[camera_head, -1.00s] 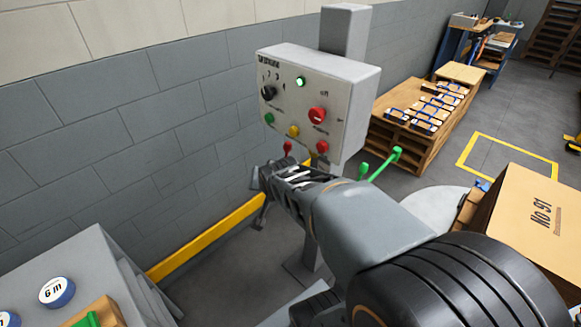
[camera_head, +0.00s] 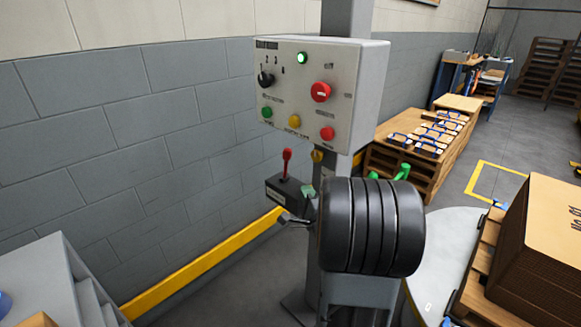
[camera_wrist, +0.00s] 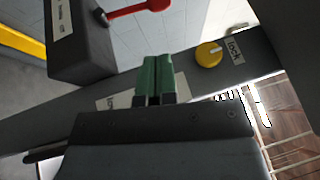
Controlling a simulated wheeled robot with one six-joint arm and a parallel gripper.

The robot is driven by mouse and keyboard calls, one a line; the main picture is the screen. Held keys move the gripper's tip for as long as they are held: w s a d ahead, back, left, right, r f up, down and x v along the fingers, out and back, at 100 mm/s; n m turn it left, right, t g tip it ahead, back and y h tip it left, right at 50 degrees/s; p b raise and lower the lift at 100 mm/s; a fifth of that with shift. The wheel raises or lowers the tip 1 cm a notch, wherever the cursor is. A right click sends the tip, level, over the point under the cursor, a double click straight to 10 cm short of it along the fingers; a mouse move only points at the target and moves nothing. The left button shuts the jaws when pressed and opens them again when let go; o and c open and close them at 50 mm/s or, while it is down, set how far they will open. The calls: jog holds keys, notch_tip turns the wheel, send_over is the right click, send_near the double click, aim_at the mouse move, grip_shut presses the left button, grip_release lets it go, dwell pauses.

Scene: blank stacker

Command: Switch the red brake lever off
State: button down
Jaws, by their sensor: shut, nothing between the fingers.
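The red brake lever (camera_head: 287,163) stands upright with a round red knob on a dark box (camera_head: 283,193) below the control panel. In the wrist view the red lever (camera_wrist: 140,9) juts from the dark box (camera_wrist: 82,45) at upper left. My gripper (camera_head: 307,191) is just right of the box, partly hidden by my arm. In the wrist view my gripper's green fingers (camera_wrist: 158,75) are pressed together and empty, below and right of the lever, apart from it. A yellow knob (camera_wrist: 209,54) marked "lock" sits to their right, also seen under the panel (camera_head: 317,156).
The control panel (camera_head: 308,95) with red, green and yellow buttons and a black selector hangs above on a grey post. A block wall is behind. Cardboard boxes (camera_head: 535,240) on a pallet stand at right. Open floor lies left of the post.

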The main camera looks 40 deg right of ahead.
aim_at(289, 157)
jog(key=shift+w, duration=0.1)
jog(key=b+x, duration=0.1)
jog(key=x, duration=1.3)
jog(key=shift+f, duration=0.1)
